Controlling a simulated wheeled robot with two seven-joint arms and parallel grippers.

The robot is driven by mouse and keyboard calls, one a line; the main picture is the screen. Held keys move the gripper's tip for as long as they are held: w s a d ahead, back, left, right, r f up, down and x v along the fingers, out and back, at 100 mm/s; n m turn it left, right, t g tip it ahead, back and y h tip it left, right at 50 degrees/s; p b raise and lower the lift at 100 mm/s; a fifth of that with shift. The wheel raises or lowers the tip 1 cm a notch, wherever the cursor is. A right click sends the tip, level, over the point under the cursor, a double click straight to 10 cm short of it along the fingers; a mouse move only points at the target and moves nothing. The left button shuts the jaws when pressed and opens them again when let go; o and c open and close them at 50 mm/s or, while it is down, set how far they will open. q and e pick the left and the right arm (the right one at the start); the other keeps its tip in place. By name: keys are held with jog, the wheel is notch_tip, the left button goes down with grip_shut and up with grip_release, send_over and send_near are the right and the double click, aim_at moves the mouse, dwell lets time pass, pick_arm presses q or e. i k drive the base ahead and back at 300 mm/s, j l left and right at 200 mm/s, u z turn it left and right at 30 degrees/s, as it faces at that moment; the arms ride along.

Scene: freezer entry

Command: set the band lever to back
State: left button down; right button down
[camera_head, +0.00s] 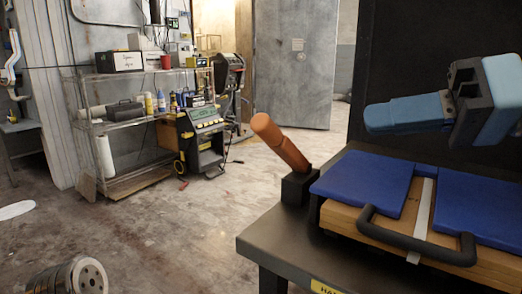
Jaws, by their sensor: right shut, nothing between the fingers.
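The band lever is an orange-brown handle (282,145) rising from a black base (298,186) at the left end of the dark table. It tilts toward the upper left of the picture. A wooden block with blue pads (365,182), a pale band (421,215) across it and a black bar handle (408,238) in front sits right of the lever. My right gripper (372,118) is above the blue pads, its blue fingers shut and empty, pointing left. It is right of the lever and apart from it. My left gripper is not in view.
The dark table (262,243) has a bare left front corner. A dark panel (430,40) stands behind it. A wire shelf (135,128) with boxes and bottles and a black-yellow machine (203,140) stand back left. The floor (170,235) between is mostly clear.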

aim_at(262, 124)
jog(key=k, duration=1.35)
